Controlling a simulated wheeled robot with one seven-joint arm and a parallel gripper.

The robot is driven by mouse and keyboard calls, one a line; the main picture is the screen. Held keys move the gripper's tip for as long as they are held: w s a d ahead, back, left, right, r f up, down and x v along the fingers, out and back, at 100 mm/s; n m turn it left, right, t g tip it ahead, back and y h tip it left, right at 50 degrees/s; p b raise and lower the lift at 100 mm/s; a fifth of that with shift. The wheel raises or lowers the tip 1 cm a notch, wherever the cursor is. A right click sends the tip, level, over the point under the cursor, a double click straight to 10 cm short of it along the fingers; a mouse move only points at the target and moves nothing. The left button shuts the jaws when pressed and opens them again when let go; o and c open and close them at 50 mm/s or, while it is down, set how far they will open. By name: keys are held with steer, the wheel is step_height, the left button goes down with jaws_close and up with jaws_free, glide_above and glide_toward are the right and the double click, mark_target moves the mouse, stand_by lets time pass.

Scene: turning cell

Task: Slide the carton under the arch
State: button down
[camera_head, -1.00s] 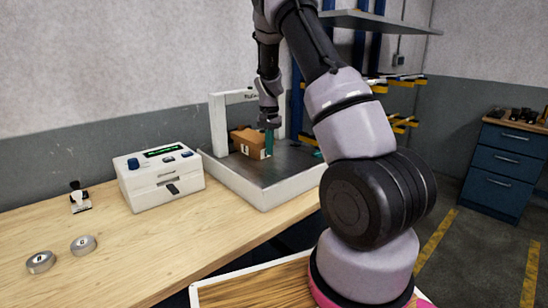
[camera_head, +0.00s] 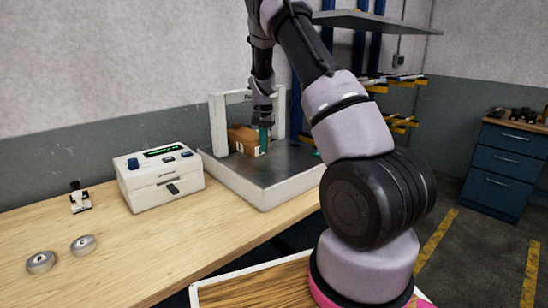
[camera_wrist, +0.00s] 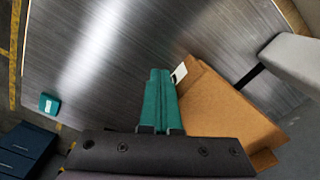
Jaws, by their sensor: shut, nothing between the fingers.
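The brown carton (camera_head: 243,138) stands on the metal plate near the white arch (camera_head: 217,125), at the arch's opening. In the wrist view the carton (camera_wrist: 225,115) lies just right of my fingers, with a white label at its corner. My gripper (camera_head: 265,142) points down beside the carton's right end, its teal fingers closed together with nothing between them. In the wrist view my gripper (camera_wrist: 158,75) is right against or very close to the carton; I cannot tell if they touch. Part of the arch is hidden by my arm and the carton.
The plate sits in a white-rimmed tray (camera_head: 262,204) on the wooden bench (camera_head: 200,225). A white control box (camera_head: 160,178) stands left of it. A stamp (camera_head: 80,198) and two metal discs (camera_head: 40,262) lie further left. A small teal block (camera_wrist: 49,104) sits near the plate's edge.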

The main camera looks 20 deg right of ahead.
steer(key=shift+w, duration=0.2)
steer(key=shift+w+a, duration=0.1)
steer(key=shift+w, duration=0.05)
steer(key=shift+w+a, duration=0.3)
steer(key=shift+w, duration=0.5)
steer(key=shift+r, duration=0.1)
steer(key=shift+s+d, duration=0.25)
steer(key=shift+s, duration=0.4)
steer(key=shift+s+d, duration=0.2)
steer(key=shift+s, duration=0.45)
step_height(320, 180, up, 10)
steer(key=shift+s, duration=0.1)
